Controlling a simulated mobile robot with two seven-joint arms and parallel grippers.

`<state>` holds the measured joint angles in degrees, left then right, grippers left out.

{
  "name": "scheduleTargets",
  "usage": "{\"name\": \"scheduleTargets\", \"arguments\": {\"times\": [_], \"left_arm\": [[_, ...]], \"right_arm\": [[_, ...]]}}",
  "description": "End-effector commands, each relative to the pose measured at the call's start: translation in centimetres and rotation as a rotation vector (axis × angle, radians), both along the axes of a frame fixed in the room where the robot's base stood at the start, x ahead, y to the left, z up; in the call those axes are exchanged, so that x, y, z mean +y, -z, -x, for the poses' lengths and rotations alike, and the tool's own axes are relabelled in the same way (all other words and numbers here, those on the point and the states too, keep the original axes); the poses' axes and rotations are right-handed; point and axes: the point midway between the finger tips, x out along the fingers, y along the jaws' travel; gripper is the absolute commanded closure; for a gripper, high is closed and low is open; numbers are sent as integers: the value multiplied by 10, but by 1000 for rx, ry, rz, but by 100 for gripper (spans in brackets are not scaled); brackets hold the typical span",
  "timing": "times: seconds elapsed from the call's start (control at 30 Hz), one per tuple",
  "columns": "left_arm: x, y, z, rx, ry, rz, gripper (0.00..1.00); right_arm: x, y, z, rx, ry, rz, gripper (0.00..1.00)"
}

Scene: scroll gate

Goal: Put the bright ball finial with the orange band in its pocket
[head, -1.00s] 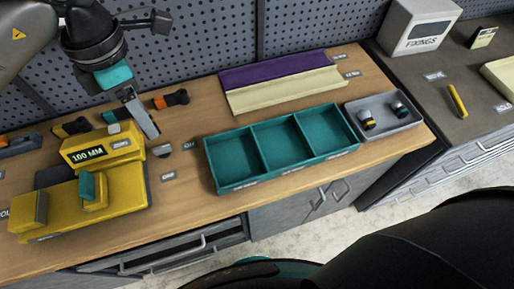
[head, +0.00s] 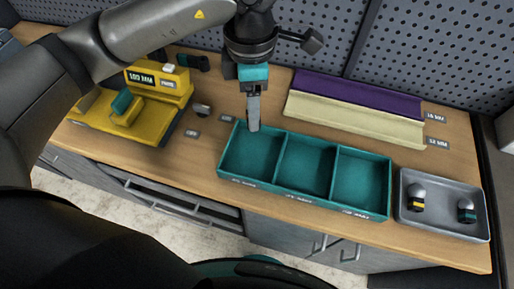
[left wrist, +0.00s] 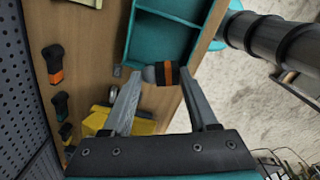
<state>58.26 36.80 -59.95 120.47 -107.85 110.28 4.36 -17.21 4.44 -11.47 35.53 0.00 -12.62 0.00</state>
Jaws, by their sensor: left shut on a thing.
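My left gripper (head: 253,127) is shut on the ball finial with the orange band (left wrist: 166,75). In the left wrist view, the finial lies across between the fingertips (left wrist: 163,80), with its grey ball toward the left finger and its dark, orange-banded body toward the right. In the head view, I cannot make the finial out at the fingertips. The teal three-pocket tray (head: 278,187) stands on the bench. The gripper is at its back left corner, by the left pocket; the exact height is unclear. The pocket labels are too small to read. My right gripper is not in view.
A grey tray (head: 450,231) at right holds a yellow-banded finial (head: 416,199) and a teal-banded finial (head: 466,211). A yellow gauge block (head: 150,119) stands at left. Purple (head: 360,90) and cream (head: 350,119) strips lie behind the teal tray.

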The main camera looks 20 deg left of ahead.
Motion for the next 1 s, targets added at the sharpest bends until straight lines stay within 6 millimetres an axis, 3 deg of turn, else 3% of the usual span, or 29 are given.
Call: {"name": "scheduleTargets", "arguments": {"times": [0.1, 0.33, 0.63, 0.83, 1.0], "left_arm": [[0, 36, 2, 7, -2, -2, 100], [0, 89, 1, 4, -1, -1, 100], [0, 114, 0, 1, 0, -1, 100], [0, 144, 1, 3, 0, -1, 100], [0, 149, 0, -3, 1, 1, 100]], "right_arm": [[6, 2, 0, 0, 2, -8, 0], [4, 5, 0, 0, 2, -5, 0], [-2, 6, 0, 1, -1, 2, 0], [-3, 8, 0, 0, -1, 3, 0], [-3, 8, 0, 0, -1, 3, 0]]}}
